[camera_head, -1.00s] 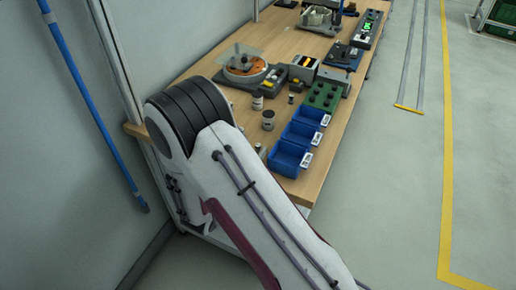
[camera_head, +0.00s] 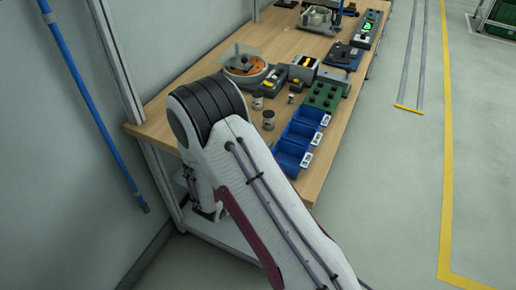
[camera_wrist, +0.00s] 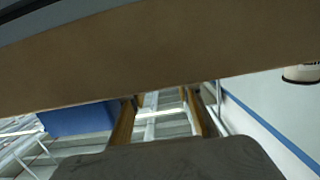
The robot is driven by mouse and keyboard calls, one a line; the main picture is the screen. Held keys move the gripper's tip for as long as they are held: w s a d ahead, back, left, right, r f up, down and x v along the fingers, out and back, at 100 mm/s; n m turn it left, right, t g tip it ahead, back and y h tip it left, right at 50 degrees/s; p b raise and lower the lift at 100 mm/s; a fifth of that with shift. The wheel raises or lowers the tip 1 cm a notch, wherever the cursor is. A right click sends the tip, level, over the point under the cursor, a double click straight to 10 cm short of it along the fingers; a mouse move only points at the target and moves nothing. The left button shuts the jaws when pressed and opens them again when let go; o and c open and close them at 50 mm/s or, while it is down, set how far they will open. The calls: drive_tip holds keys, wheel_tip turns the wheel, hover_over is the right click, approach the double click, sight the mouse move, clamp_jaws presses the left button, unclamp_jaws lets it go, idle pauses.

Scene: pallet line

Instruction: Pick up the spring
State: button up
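I cannot make out a spring in either view. Several small parts stand on the wooden workbench (camera_head: 349,118) in the head view, among them a dark cylinder (camera_head: 268,121) and a light canister (camera_head: 257,101), both beside my arm. My gripper is not seen in the head view; my arm link hides that area. In the wrist view a dark grey block fills the bottom middle and a broad brown surface crosses the top. Two brown bars stand between them; I cannot tell whether they are my fingers, so the opening is unclear.
Blue bins (camera_head: 301,132) line the bench's front right edge, beside a green block with dark knobs (camera_head: 322,95). Behind are a round reel device (camera_head: 246,66) and a grey box with yellow (camera_head: 303,68). A wall and blue pole (camera_head: 95,110) stand on the left.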

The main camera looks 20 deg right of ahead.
drive_tip(key=c, duration=0.9)
drive_tip(key=shift+c, duration=0.2)
drive_tip(key=shift+r, duration=0.2)
drive_tip(key=shift+r, duration=4.8)
